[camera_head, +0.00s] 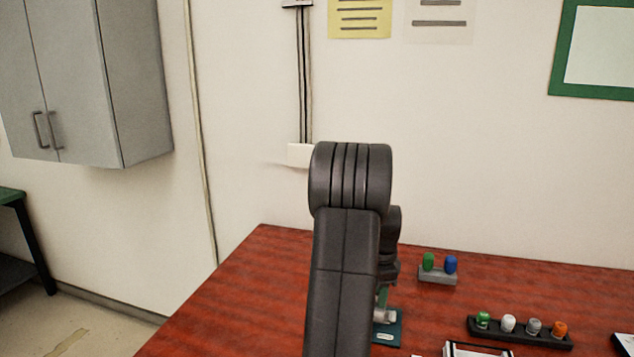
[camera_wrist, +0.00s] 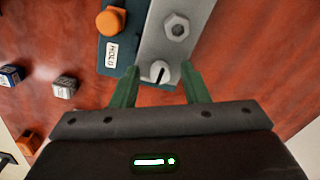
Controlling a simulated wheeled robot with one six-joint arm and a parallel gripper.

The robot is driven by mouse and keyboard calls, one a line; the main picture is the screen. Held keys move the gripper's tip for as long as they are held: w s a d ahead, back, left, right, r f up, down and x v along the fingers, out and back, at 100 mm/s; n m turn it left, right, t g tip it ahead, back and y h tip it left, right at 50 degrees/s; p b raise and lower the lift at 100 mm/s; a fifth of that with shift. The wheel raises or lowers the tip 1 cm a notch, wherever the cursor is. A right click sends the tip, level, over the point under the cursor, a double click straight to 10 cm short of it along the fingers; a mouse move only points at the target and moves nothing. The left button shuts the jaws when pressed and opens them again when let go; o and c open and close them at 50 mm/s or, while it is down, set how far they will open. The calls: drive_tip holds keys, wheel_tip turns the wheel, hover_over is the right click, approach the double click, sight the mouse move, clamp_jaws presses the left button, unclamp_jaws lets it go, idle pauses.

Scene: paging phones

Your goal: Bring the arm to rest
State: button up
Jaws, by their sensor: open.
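My arm (camera_head: 345,260) rises in the middle of the head view and hides most of my gripper. In the wrist view my gripper (camera_wrist: 160,80) is open, its two green fingers apart with nothing held between them. Just past the fingertips is a grey plate (camera_wrist: 153,45) with a round light knob (camera_wrist: 158,73) bearing a dark line, and a hex nut (camera_wrist: 177,27). I cannot tell whether the fingers touch the knob. Beside it a teal base (camera_wrist: 123,69) carries an orange button (camera_wrist: 110,20) and a white label. The teal base also shows in the head view (camera_head: 387,333), partly hidden by my arm.
The red wooden table (camera_head: 240,290) is clear on the left. To the right stand a grey holder (camera_head: 437,276) with green and blue pegs and a dark strip (camera_head: 520,333) with several coloured knobs. A wall (camera_head: 500,180) stands behind; a grey cabinet (camera_head: 85,80) hangs at left.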

drive_tip(key=n+b, duration=0.1)
drive_tip(key=n, duration=0.4)
drive_tip(key=shift+n, duration=0.3)
drive_tip(key=shift+n+b, duration=0.5)
drive_tip(key=shift+n, duration=1.8)
